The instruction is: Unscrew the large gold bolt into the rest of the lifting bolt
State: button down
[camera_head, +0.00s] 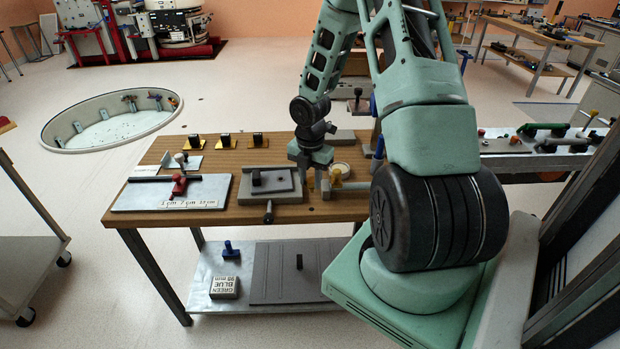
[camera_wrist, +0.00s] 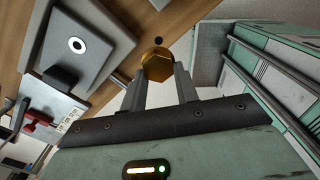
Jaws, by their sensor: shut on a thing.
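The large gold bolt (camera_wrist: 157,63) shows its hexagonal head in the wrist view, between my gripper's fingertips (camera_wrist: 160,76). My gripper is shut on it. In the head view my gripper (camera_head: 318,180) points down over the right end of the wooden bench. A gold piece (camera_head: 336,177) shows just right of the fingers there; I cannot tell whether it is the same bolt. The bolt's shank and thread are hidden, so I cannot tell whether it is still screwed in. I cannot make out the lifting bolt's rest for certain.
A grey fixture with a dark plate (camera_head: 285,197) stands left of my gripper, close to it. A round cream dish (camera_head: 343,168) lies behind the fingers. Gold plates with black knobs (camera_head: 226,141) line the back of the bench. A metal sheet with a red clamp (camera_head: 140,194) lies left.

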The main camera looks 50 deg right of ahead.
jog(key=shift+r+p, duration=0.1)
jog(key=shift+p, duration=0.3)
jog(key=b, duration=0.4)
send_over(310, 211)
jog(key=shift+f, duration=2.95)
jog(key=shift+f+b, duration=0.4)
jog(key=shift+f, duration=0.4)
jog(key=shift+f+b, duration=0.75)
jog(key=shift+f, duration=0.4)
jog(key=c, duration=1)
grip_release()
jog(key=shift+o, duration=0.2)
notch_tip(310, 211, up, 17)
jog(key=p, duration=0.2)
jog(key=shift+r+p, duration=0.2)
jog(key=shift+p, duration=0.15)
notch_tip(310, 211, up, 4)
jog(key=p, duration=0.5)
